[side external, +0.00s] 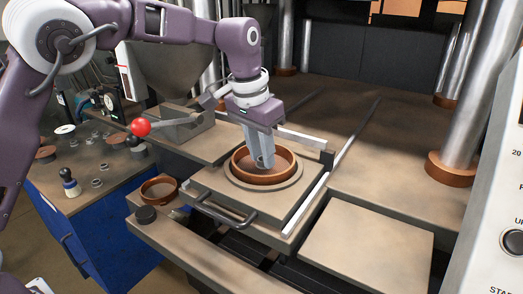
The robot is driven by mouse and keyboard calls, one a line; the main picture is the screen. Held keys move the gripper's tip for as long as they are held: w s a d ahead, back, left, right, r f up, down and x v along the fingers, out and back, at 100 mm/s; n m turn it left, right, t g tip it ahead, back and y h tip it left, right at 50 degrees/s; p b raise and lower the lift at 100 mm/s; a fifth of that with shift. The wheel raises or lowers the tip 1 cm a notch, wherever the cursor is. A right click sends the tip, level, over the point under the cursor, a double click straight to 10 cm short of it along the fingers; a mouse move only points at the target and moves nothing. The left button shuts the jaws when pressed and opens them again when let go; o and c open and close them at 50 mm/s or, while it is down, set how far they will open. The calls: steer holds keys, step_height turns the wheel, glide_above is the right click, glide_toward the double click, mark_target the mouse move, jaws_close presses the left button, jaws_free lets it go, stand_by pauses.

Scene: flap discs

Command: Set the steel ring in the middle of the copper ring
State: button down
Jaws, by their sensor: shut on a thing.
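The copper ring (250,178) is a wide, reddish-brown ring standing on a round base on the square plate near the middle of the side external view. My gripper (265,162) points down, with its fingertips inside the copper ring's opening. It is shut on a small grey piece, which I take to be the steel ring. The fingers and the copper ring's near wall hide most of that piece, so I cannot tell whether it touches the floor inside.
The square plate (215,190) has a dark front handle (225,217) and a metal bar along its right side. Small parts and a red ball-ended lever (140,127) are further left. The right-hand plate (365,245) is clear.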

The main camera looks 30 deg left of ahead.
stand_by(0.4)
steer(key=c, duration=1.1)
jaws_free()
step_height(320, 180, up, 8)
steer(key=s+a, duration=0.1)
steer(key=s, duration=0.1)
steer(key=s+a+r+t, duration=0.1)
steer(key=s+a+r, duration=0.1)
steer(key=s, duration=0.3)
steer(key=s+a+r+n+t, duration=0.1)
steer(key=s+a+r, duration=0.1)
steer(key=s+a, duration=0.2)
steer(key=s+a+r+n+t, duration=0.1)
steer(key=s+a+r+t, duration=0.1)
steer(key=s+a, duration=0.2)
steer(key=shift+s+a+r+h, duration=0.1)
steer(key=shift+s+r+h, duration=0.25)
steer(key=shift+s, duration=0.45)
steer(key=shift+n+g+y, duration=0.3)
steer(key=shift+y, duration=0.25)
steer(key=s+f, duration=0.3)
steer(key=s, duration=0.2)
steer(key=s+f, duration=0.4)
steer(key=s, duration=0.1)
steer(key=s+f, duration=0.4)
steer(key=s, duration=0.2)
steer(key=shift+s, duration=0.1)
